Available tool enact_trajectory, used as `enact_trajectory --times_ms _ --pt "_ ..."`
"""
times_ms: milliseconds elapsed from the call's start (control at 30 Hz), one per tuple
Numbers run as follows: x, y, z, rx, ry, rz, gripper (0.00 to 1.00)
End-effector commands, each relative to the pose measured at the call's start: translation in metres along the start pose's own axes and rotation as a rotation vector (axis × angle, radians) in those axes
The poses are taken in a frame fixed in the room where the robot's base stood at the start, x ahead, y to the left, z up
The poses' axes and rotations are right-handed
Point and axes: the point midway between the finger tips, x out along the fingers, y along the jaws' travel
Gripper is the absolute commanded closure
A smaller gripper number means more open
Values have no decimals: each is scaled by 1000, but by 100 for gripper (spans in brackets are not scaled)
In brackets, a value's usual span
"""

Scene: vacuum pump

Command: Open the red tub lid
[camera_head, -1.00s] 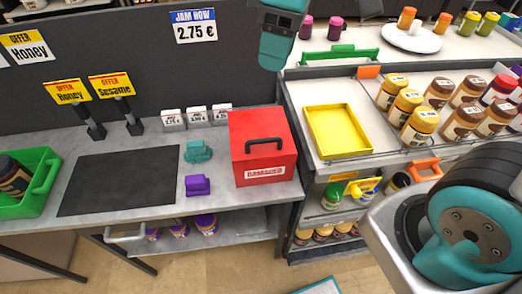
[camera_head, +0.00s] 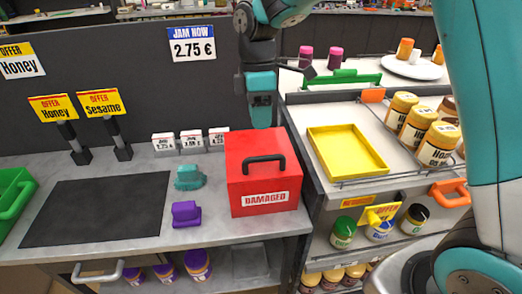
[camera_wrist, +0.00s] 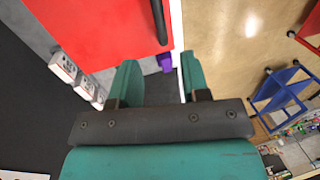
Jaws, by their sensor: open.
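The red tub (camera_head: 236,190) stands on the right end of the grey counter with a "DAMAGED" label on its front. Its red lid (camera_head: 236,146) is shut and carries a black handle (camera_head: 264,160). In the wrist view the red lid (camera_wrist: 90,25) fills the upper left, and the handle (camera_wrist: 159,20) points down from the top edge. My gripper (camera_head: 262,122) is at the tub's back edge, apart from the handle. In the wrist view my gripper (camera_wrist: 160,68) has its two teal fingers apart with nothing between them. Whether it touches the tub is hidden.
A purple tape dispenser-like item (camera_head: 186,213) and a teal one (camera_head: 188,178) lie left of the tub. White price blocks (camera_head: 190,141) stand behind. A yellow tray (camera_head: 346,150) and jars (camera_head: 437,145) are on the right shelf. The black mat (camera_head: 100,210) is bare.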

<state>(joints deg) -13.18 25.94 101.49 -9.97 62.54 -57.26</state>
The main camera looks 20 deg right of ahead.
Motion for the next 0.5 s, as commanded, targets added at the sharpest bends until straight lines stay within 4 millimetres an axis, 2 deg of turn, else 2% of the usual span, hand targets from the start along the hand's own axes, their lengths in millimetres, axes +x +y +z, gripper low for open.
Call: enact_trajectory --times_ms 100,300,500 --pt "27 -1 0 -1 -3 -6 58" --pt "65 -1 0 0 -2 -3 58" --pt "86 0 0 0 0 0 58"
